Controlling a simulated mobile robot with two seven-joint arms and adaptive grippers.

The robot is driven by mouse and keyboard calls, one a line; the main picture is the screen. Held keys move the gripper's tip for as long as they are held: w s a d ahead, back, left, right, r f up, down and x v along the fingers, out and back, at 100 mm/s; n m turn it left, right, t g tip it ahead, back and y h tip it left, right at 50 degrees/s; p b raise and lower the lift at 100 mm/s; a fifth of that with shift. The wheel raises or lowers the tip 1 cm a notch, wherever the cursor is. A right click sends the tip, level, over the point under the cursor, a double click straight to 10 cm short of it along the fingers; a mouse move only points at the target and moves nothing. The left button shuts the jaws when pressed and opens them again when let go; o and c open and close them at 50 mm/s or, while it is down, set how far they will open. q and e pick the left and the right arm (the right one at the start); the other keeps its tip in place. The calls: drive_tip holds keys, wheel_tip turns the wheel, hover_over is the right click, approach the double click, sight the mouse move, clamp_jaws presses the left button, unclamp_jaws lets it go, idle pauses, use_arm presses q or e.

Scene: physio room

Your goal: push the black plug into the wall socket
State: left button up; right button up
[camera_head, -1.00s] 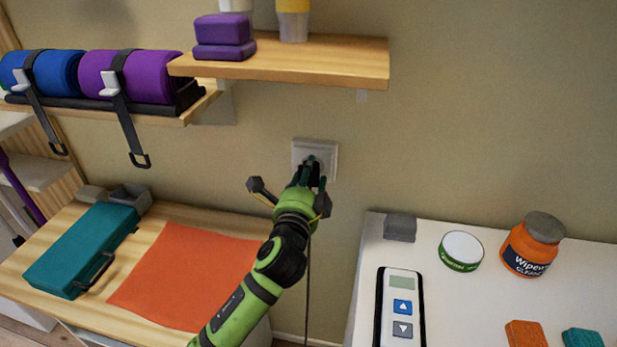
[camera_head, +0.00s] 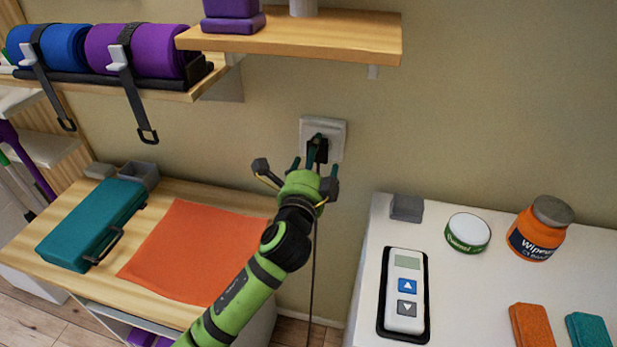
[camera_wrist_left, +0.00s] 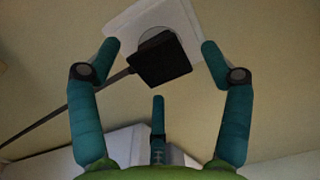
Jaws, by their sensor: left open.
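The white wall socket (camera_head: 336,133) is on the beige wall below the shelf, and it also shows in the left wrist view (camera_wrist_left: 128,27). The black plug (camera_head: 321,152) is at the socket's round recess, its cable hanging down. In the left wrist view the plug (camera_wrist_left: 160,62) covers the lower part of the recess. I cannot tell how deep it sits. My left gripper (camera_head: 315,167) is open just in front of and below the plug. Its fingers stand apart on either side of the plug, with visible gaps. My right gripper is not in view.
A wooden shelf (camera_head: 340,38) juts out above the socket. At left, a wooden table holds a teal case (camera_head: 92,222) and an orange cloth (camera_head: 190,250). At right, a white surface holds a remote (camera_head: 404,290), a green tin (camera_head: 467,232) and a wipes jar (camera_head: 540,228).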

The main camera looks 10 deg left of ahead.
use_arm(q)
drive_tip(key=s, duration=1)
drive_tip(key=shift+f, duration=0.1)
